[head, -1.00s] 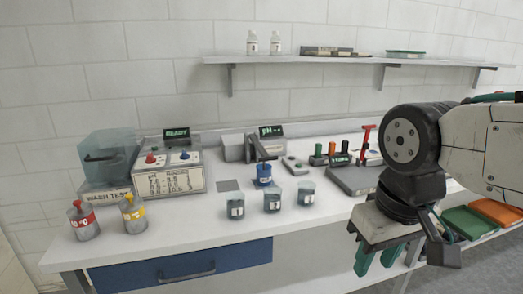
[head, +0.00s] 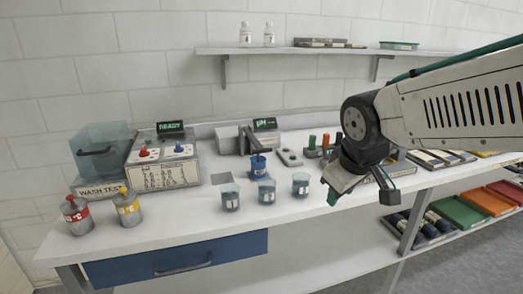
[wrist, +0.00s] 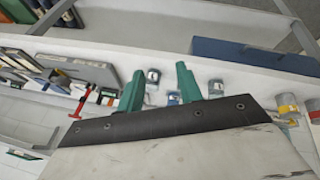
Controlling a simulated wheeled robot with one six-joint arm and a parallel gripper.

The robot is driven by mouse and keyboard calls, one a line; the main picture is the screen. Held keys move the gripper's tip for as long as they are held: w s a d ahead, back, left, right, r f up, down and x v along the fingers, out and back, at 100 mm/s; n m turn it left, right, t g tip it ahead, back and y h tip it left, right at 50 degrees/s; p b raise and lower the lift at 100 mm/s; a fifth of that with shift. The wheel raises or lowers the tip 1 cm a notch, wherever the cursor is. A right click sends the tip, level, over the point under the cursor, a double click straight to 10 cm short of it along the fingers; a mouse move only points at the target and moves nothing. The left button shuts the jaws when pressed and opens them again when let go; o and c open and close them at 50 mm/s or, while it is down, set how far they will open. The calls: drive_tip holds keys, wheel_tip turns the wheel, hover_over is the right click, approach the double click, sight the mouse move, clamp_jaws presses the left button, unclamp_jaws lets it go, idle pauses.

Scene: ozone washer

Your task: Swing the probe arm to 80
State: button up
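The pH meter (head: 265,125) stands at the back middle of the table, with a lit green display whose reading is too small to make out fully. Its dark probe arm (head: 253,143) reaches out above a blue cup (head: 258,166). Any angle scale is too small to see. My gripper (head: 334,196) hangs over the table's front edge, to the right of the glass beakers and well apart from the probe arm. In the wrist view my gripper (wrist: 160,88) shows two green fingers spread apart with nothing held between them. The probe arm is not clear in that view.
Several beakers (head: 266,193) stand before the meter. Orange and green-capped bottles (head: 325,141) stand right of it, partly near my arm. A washer unit (head: 163,162) and two canisters (head: 127,207) are at left. A shelf (head: 310,50) hangs above.

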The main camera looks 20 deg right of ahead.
drive_tip(key=w+d+f+n+t, duration=0.1)
drive_tip(key=w+n+t, duration=0.25)
drive_tip(key=w, duration=0.65)
drive_tip(key=w+d+n+t, duration=0.2)
drive_tip(key=w+n, duration=0.3)
drive_tip(key=w, duration=0.6)
drive_tip(key=n+t+y, duration=0.4)
drive_tip(key=n+y, duration=0.4)
drive_tip(key=n, duration=0.2)
approach(264, 151)
drive_tip(key=r+x, duration=0.1)
drive_tip(key=x, duration=0.7)
drive_tip(key=f+x, duration=0.1)
drive_tip(key=x, duration=0.2)
drive_tip(key=shift+d, duration=0.1)
drive_tip(key=shift+s, duration=0.1)
clamp_jaws()
